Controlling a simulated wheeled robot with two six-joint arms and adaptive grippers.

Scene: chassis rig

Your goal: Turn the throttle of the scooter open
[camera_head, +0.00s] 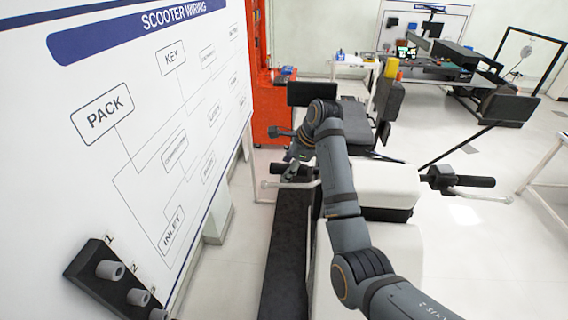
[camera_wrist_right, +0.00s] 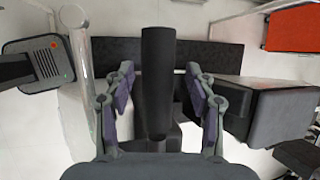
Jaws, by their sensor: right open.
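The scooter has a light body (camera_head: 385,180) and a handlebar with two black grips. One grip (camera_head: 475,181) sticks out to the right, beside a dark control box (camera_head: 436,176). The other end is at the left, where my right gripper (camera_head: 292,171) is, and is partly hidden by it. In the wrist view a black cylindrical grip (camera_wrist_right: 158,75) stands between the two spread fingers of my right gripper (camera_wrist_right: 162,95), with gaps visible on both sides. I cannot tell which grip is the throttle from markings. My left gripper is not in view.
A white wiring board (camera_head: 90,160) stands close on the left, with a dark strip of numbered pegs (camera_head: 95,255). An orange cabinet (camera_head: 275,110) is behind it. The floor at the right is mostly open.

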